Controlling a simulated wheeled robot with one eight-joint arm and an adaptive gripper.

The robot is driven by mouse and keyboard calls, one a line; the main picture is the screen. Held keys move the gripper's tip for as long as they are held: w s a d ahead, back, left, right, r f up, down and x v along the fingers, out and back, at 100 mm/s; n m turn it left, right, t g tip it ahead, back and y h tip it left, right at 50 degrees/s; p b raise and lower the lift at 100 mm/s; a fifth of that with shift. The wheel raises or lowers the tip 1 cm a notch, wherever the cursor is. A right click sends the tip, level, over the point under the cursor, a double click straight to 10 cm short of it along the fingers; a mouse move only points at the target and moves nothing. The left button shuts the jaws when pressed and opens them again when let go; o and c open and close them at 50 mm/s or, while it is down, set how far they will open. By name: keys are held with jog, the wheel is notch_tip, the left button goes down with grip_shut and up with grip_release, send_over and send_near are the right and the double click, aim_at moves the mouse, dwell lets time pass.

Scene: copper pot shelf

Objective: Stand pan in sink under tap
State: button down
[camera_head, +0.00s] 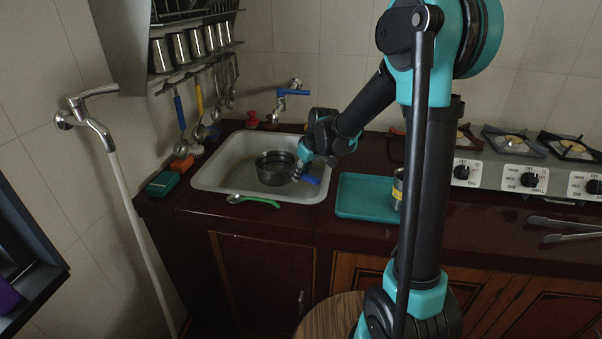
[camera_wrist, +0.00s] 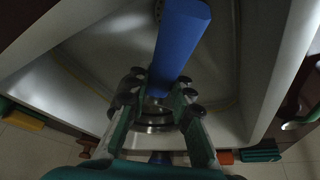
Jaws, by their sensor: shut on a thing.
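The dark metal pan (camera_head: 275,168) is upright inside the pale sink (camera_head: 211,173), toward its right side. Its blue handle (camera_head: 311,180) points right and toward the front, and fills the upper middle of the wrist view (camera_wrist: 180,45). My gripper (camera_head: 299,172) is shut on the handle near the pan's body. In the wrist view my fingers (camera_wrist: 157,95) close around the handle, with part of the metal pan body (camera_wrist: 153,127) beyond. The tap (camera_head: 293,92), with a blue part, is on the wall behind the sink; the pan appears below it. I cannot tell whether the pan touches the sink floor.
A green-handled utensil (camera_head: 255,199) lies at the sink's front rim. A teal tray (camera_head: 367,197) with a can (camera_head: 397,188) is to the right, before the stove (camera_head: 510,165). Utensils (camera_head: 200,110) hang at left above a green box (camera_head: 162,184).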

jog(key=shift+f, duration=0.3)
jog(key=c, duration=1.3)
grip_release()
jog(key=shift+c, duration=0.2)
jog(key=shift+r, duration=0.35)
jog(key=v, duration=1.2)
jog(key=shift+r, duration=0.35)
jog(key=shift+a, duration=0.1)
